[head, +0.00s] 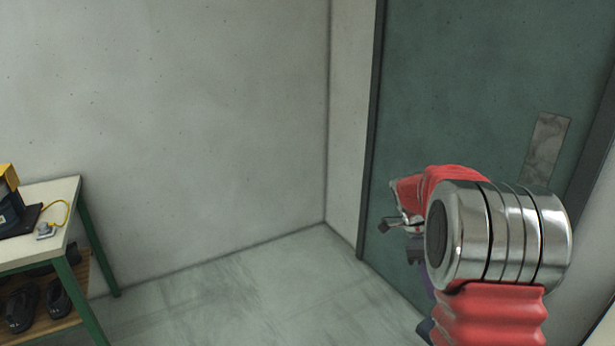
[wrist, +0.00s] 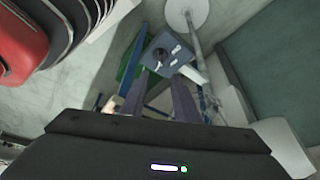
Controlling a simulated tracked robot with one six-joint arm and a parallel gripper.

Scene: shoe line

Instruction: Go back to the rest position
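My gripper shows at the bottom of the wrist view as a dark body with two dark, purplish fingers (wrist: 160,98) reaching up the picture. The fingers stand apart with a gap between them. I see nothing held in that gap. In the head view, my red arm with its shiny metal joint is at the right, in front of the green door. The joint hides most of the gripper there.
At the left of the head view a table (head: 62,197) with green legs holds a dark and yellow item and a yellow cable. Dark shoes (head: 60,300) lie on its lower shelf. A green door (head: 460,80) is at the right. The floor (head: 250,290) between is clear.

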